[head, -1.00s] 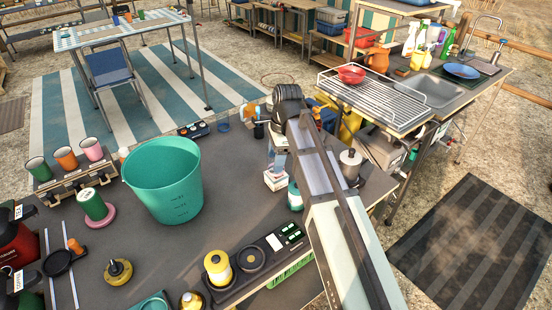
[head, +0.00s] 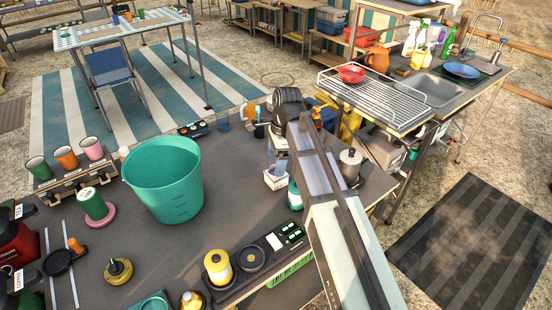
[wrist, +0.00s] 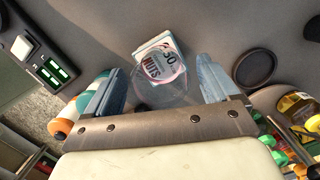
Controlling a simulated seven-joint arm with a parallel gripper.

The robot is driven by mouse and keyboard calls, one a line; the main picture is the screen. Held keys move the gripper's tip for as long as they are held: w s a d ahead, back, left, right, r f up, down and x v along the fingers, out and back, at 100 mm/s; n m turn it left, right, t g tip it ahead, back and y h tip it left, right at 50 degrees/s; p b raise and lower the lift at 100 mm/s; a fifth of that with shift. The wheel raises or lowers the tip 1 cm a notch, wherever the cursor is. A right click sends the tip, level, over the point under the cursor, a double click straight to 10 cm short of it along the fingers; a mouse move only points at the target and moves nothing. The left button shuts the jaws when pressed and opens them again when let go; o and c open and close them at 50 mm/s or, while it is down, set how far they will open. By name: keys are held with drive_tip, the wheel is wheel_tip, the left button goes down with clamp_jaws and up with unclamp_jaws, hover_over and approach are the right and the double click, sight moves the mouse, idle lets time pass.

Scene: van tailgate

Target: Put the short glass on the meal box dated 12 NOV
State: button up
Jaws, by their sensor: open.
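In the wrist view my gripper (wrist: 165,88) is open, with one finger on each side of a clear, see-through glass (wrist: 160,92). The glass is hard to make out, and I cannot tell whether a finger touches it. The lettering is not fully readable. The white box also shows in the head view (head: 276,179), on the dark table beside my arm. My arm hides most of the gripper there. I cannot make out a 12 NOV date in either view.
A large teal bucket (head: 165,190) stands left of my arm. A yellow jar (head: 218,267) sits on a dark rack in front. A teal container (head: 295,196) and a lidded metal canister (head: 350,166) stand close to my arm. The tabletop between bucket and arm is mostly clear.

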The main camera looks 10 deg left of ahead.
drive_tip(key=shift+r, duration=0.1)
wheel_tip(320, 180, up, 12)
drive_tip(key=d, duration=0.1)
drive_tip(key=shift+w+d, duration=0.3)
drive_tip(key=shift+w, duration=0.05)
idle(0.6)
